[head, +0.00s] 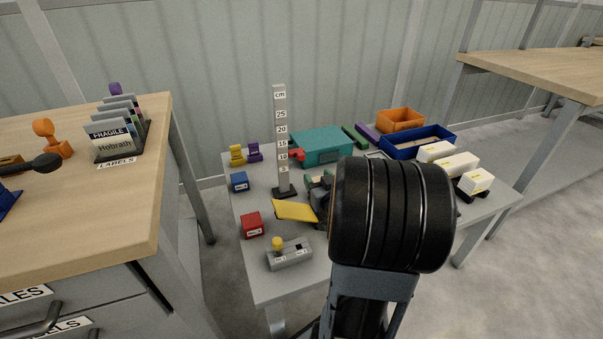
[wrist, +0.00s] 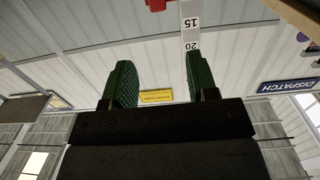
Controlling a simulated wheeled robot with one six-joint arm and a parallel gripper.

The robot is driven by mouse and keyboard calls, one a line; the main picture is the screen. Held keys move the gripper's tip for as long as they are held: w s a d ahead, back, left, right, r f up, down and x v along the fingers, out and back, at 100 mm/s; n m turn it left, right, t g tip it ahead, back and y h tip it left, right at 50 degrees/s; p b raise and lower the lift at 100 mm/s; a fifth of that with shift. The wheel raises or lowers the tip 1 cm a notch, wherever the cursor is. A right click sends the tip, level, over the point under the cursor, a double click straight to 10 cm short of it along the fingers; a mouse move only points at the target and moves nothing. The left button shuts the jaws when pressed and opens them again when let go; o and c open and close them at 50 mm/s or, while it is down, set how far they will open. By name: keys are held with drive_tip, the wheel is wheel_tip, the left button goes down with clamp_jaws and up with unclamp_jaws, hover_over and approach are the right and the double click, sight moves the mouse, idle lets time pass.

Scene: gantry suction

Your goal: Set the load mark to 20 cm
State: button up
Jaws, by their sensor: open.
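A grey upright post (head: 281,135) with a cm scale from 5 to 25 stands on a dark base on the grey table. A red mark (head: 297,155) sticks out from its right side, about level with the 10 label. In the wrist view the post (wrist: 190,28) appears upside down, with 15 and 20 readable, and part of the red mark (wrist: 157,5) shows at the top edge. My gripper (wrist: 160,80) is open, its green-padded fingers apart with nothing between them. In the head view my gripper (head: 319,186) is low, right of the post, and partly hidden by my arm.
The table also holds a teal box (head: 322,147), a blue tray (head: 418,142), an orange bin (head: 400,120), red (head: 252,224) and blue (head: 239,181) blocks, white boxes (head: 457,165) and a grey switch box (head: 290,256). A yellow plate (head: 295,211) is in front of the post.

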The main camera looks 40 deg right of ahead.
sight(302, 156)
drive_tip(key=b+x, duration=0.1)
drive_tip(key=x, duration=0.3)
drive_tip(key=b+x, duration=0.1)
drive_tip(key=x, duration=0.4)
drive_tip(key=b+x, duration=0.2)
drive_tip(key=x, duration=0.2)
drive_tip(key=shift+w+d+f, duration=0.15)
drive_tip(key=shift+w+f, duration=0.1)
drive_tip(key=shift+f, duration=0.05)
clamp_jaws()
